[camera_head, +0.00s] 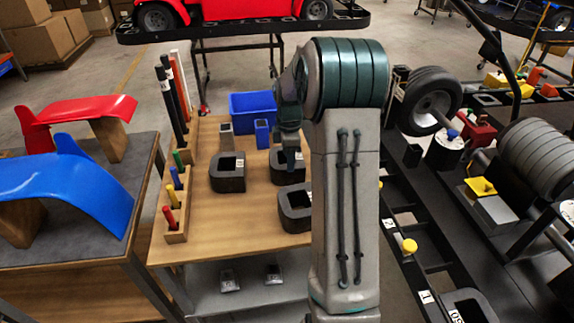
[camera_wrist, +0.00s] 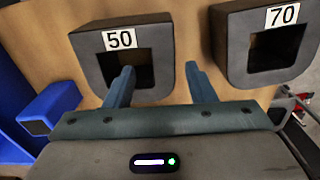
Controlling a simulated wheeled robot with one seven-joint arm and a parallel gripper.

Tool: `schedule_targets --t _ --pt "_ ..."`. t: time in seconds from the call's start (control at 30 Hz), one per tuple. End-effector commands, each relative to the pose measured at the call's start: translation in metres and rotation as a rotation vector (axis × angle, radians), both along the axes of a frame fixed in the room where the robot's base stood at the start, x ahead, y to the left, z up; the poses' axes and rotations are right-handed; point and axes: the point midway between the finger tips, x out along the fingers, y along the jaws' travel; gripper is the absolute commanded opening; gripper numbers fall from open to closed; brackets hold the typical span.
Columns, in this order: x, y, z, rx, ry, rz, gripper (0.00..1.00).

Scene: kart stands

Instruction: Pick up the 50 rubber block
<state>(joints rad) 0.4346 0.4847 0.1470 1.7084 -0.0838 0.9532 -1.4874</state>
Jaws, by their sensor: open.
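The 50 rubber block (camera_wrist: 88,68) is a dark grey block with a square opening and a white "50" label. It is at upper left of centre in the wrist view. In the head view it appears to be the dark block (camera_head: 282,178) under my gripper on the wooden bench. My gripper (camera_wrist: 160,86) is open and empty. In the wrist view its left fingertip overlaps the block's opening and its right fingertip lies just past the block's right side. I cannot tell whether they touch. In the head view my gripper (camera_head: 291,158) is partly hidden by my arm.
The similar 70 block (camera_wrist: 228,50) is close by on the right in the wrist view. Another dark block (camera_head: 228,184) sits left on the bench (camera_head: 205,235). A blue bin (camera_head: 252,102) and small blue block (camera_head: 262,134) stand behind. A tool rack lines the bench's left edge.

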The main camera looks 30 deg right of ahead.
Motion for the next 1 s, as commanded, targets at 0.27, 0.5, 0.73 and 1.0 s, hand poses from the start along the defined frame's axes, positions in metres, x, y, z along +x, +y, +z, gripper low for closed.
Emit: schedule_targets --t 0.27,0.5,0.73,1.0 --pt "-0.004 0.003 -0.04 0.001 0.004 -0.001 0.5" --pt "-0.004 0.003 -0.045 0.0 0.001 -0.001 0.5" --pt "-0.004 0.003 -0.045 0.0 0.001 -0.001 0.06" --pt "-0.004 0.003 -0.045 0.0 0.001 -0.001 0.0"
